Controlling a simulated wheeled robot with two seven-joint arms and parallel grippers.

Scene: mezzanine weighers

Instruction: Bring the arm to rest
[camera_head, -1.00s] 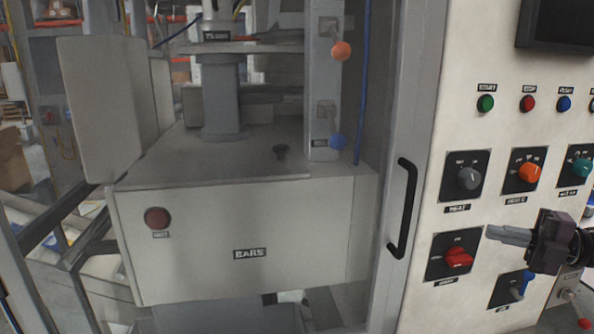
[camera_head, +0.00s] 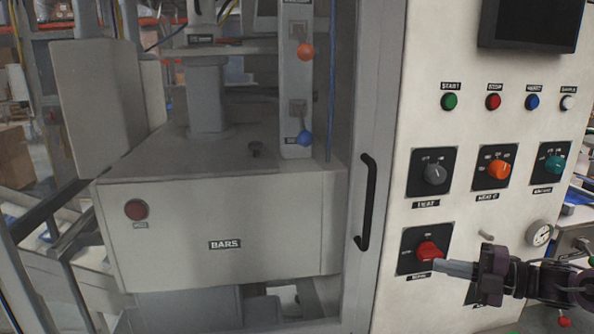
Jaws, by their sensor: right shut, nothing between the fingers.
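My right gripper (camera_head: 455,268) comes in from the lower right in front of the white control panel (camera_head: 398,300). Its fingers are shut and empty and point left. In the picture the fingertips lie just below the red rotary knob (camera_head: 429,250) and overlap the lower edge of its black plate. I cannot tell whether they touch the panel. The gripper hides most of a dark plate below and right of that knob. My left gripper is not in view.
A grey knob (camera_head: 434,174), an orange knob (camera_head: 498,169) and a teal knob (camera_head: 553,164) sit above. A black door handle (camera_head: 367,202) stands out left of the panel. The weigher box (camera_head: 200,260) labelled BARS fills the left. A round gauge (camera_head: 540,233) sits right.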

